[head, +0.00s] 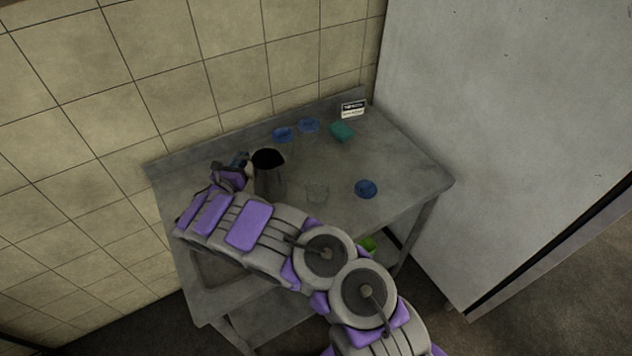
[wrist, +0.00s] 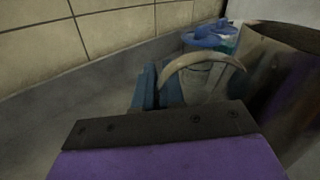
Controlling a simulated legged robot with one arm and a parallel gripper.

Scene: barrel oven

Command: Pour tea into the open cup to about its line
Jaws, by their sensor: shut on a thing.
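A dark metal pitcher (head: 270,177) stands upright at the left of the metal table, its dark mouth facing up. It also shows at the right edge of the wrist view (wrist: 285,75). My gripper (head: 238,165) is at the pitcher's left side, shut on its curved handle (wrist: 205,62); the blue fingers (wrist: 158,88) show at the handle in the wrist view. A clear open cup (head: 317,192) stands on the table to the right of the pitcher. Its line and any contents are too small to tell. Whether the pitcher touches the table is unclear.
Blue items (head: 283,134) (head: 308,125) and a teal item (head: 341,131) lie at the back, beside a small sign (head: 353,109). A round blue item (head: 366,189) lies right of the cup. A tiled wall (head: 150,70) and a grey panel (head: 500,120) bound the table (head: 410,180).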

